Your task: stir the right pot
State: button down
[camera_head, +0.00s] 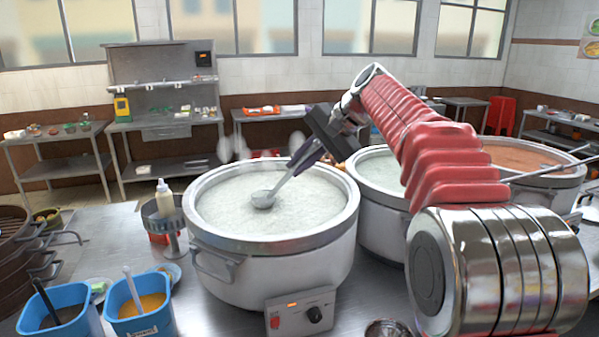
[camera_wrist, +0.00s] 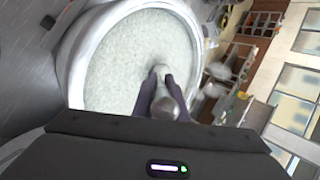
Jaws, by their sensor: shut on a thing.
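My gripper (camera_head: 303,158) is shut on a metal ladle (camera_head: 263,199) over the large white left pot (camera_head: 283,241), which holds pale congee. The ladle hangs tilted, its bowl at the congee's surface; I cannot tell how deep it dips. The fingers of my gripper (camera_wrist: 162,82) show in the wrist view around the ladle (camera_wrist: 168,106), with the left pot (camera_wrist: 77,72) behind. A middle pot (camera_head: 378,222) with pale congee is partly hidden behind my arm. The right pot (camera_head: 567,179) holds orange-red food, and my arm hides its left part.
Two blue tubs (camera_head: 141,322) with utensils stand at the front left. A squeeze bottle (camera_head: 165,199) stands in a holder left of the left pot. Dark stacked steamers (camera_head: 15,255) are at the left edge. Steel tables (camera_head: 165,124) stand along the back wall.

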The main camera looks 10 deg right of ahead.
jog(key=shift+r, duration=5.15)
jog(key=shift+t+y, duration=0.7)
jog(key=shift+t, duration=0.2)
